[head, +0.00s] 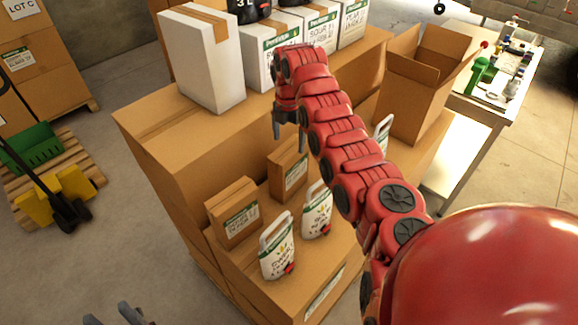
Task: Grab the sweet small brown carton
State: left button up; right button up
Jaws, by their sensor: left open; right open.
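Two small brown cartons with white-and-green labels stand on the lower cardboard step: a left one (233,212) and a right one (288,168) further back. Their label print is too small for me to tell which is sweet. My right gripper (289,137) is open and empty, pointing down above and behind the right carton, apart from it. My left gripper (115,316) shows only as grey fingertips at the bottom left edge, open and far from both cartons.
Two white jugs (277,247) (317,208) stand in front of the cartons; another is partly hidden behind my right arm. Tall white boxes (203,62) line the upper level. An open brown box (418,88) stands right, near a table (482,105). A pallet (82,170) lies left.

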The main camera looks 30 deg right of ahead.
aim_at(289, 148)
jog(key=shift+f, duration=0.35)
jog(key=shift+s+f+p, duration=0.1)
jog(key=shift+f+p, duration=0.35)
jog(key=shift+p, duration=0.25)
jog(key=f+p, duration=0.1)
jog(key=f, duration=0.1)
jog(key=f+p, duration=0.1)
jog(key=f, duration=0.1)
jog(key=shift+s+a+p, duration=0.1)
jog(key=shift+s+p, duration=0.1)
jog(key=shift+p, duration=0.2)
jog(key=shift+f, duration=0.2)
jog(key=shift+w+r, duration=0.1)
grip_shut()
